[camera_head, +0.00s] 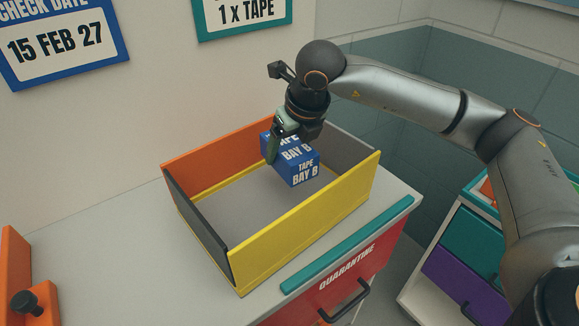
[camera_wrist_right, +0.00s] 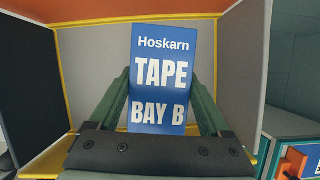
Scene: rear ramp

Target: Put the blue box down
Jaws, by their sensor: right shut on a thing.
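The blue box (camera_head: 298,172), lettered "TAPE BAY B", is held by my right gripper (camera_head: 277,146), whose arm comes in from the right. In the right wrist view the blue box (camera_wrist_right: 160,78) sits between the two green fingers of the gripper (camera_wrist_right: 163,98), with "Hoskarn" also on its face. The box is over the far right part of an open bin (camera_head: 300,246) with yellow, orange, grey and black walls. I cannot tell whether the box's underside touches the bin floor. My left gripper is not in view.
The bin stands on a grey counter (camera_head: 120,240) with a teal strip (camera_head: 345,246) along its edge and a red "QUARANTINE" drawer (camera_head: 350,275) below. The rest of the bin floor (camera_head: 245,215) is bare. A cabinet with teal and purple drawers (camera_head: 463,275) stands at right.

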